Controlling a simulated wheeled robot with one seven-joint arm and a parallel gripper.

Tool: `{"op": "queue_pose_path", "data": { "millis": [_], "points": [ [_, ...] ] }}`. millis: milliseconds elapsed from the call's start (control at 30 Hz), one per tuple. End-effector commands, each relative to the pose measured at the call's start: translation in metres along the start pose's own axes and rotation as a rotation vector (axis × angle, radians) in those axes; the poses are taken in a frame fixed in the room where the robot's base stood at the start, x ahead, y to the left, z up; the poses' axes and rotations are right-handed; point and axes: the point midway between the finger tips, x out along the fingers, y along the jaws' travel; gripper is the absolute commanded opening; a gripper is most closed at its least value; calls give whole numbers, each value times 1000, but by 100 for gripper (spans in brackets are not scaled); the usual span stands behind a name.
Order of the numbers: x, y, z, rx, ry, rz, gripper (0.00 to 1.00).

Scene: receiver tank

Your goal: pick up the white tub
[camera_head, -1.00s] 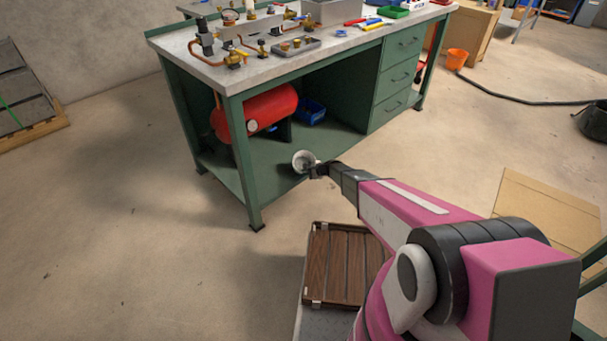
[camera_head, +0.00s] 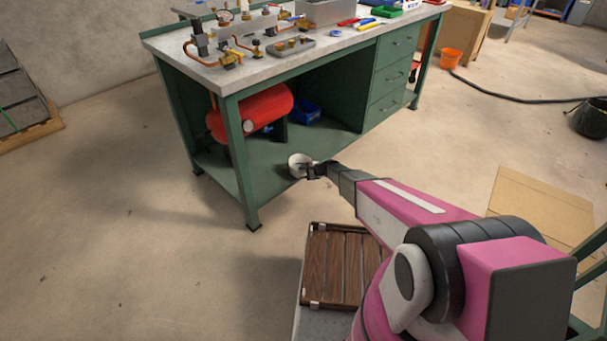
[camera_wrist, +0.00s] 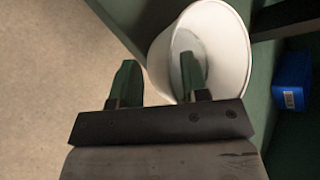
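The white tub (camera_head: 296,162) stands near the front edge of the green lower shelf (camera_head: 247,157) under the workbench, partly hidden by my gripper (camera_head: 311,171) in the head view. In the wrist view the round mouth of the tub (camera_wrist: 228,48) faces my camera. My gripper (camera_wrist: 158,65) is open there. Its right finger reaches into the mouth, and its left finger is outside the tub. The near wall lies between the fingers, with a visible gap to the left finger.
A red tank (camera_head: 262,106) and a blue bin (camera_head: 305,112) are on the shelf behind the tub. The blue bin (camera_wrist: 292,80) is right of the tub in the wrist view. A bench leg (camera_head: 242,165) stands left. Open floor lies in front.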

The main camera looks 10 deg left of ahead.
Motion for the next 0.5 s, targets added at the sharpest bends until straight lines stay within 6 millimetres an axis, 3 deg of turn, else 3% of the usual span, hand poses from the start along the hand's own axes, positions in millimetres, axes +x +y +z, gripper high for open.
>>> {"op": "queue_pose_path", "data": {
  "millis": [267, 500],
  "points": [
    [-21, 0, 1, 1, 1, -1, 41],
    [-64, 1, 2, 1, 1, -1, 41]
  ]
}}
